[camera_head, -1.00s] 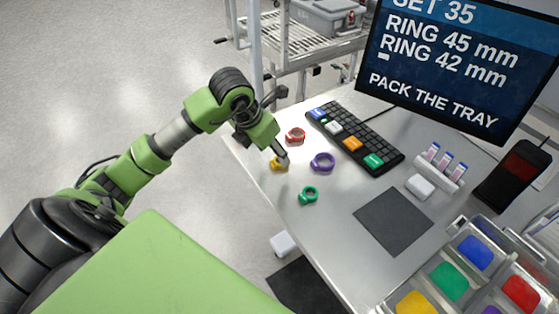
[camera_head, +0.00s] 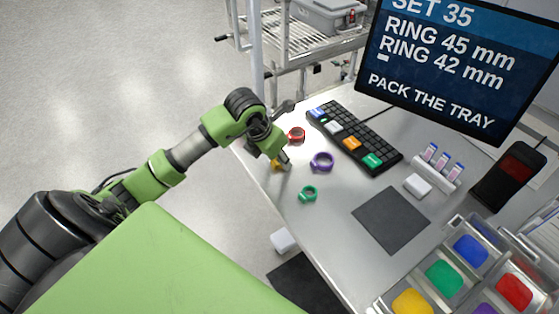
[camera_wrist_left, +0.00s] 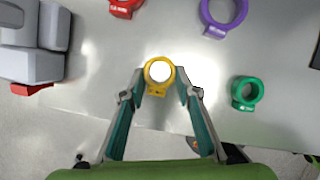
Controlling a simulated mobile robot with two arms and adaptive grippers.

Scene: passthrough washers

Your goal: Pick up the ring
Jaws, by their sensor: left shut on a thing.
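The yellow ring (camera_head: 276,164) is near the table's left edge, partly hidden by my left gripper (camera_head: 286,162) in the head view. In the left wrist view the yellow ring (camera_wrist_left: 159,72) sits between the two fingertips of my left gripper (camera_wrist_left: 160,80), which is shut on it. I cannot tell whether the ring is clear of the table. A red ring (camera_head: 296,134), a purple ring (camera_head: 321,162) and a green ring (camera_head: 308,194) lie apart from the gripper. My right gripper is not in view.
A keyboard (camera_head: 354,139) lies behind the rings, below a monitor (camera_head: 450,60) listing ring sizes. A dark mat (camera_head: 391,220) lies right of the green ring. A compartment tray (camera_head: 431,252) with coloured pads is at lower right. A wire-shelf cart (camera_head: 305,40) stands behind.

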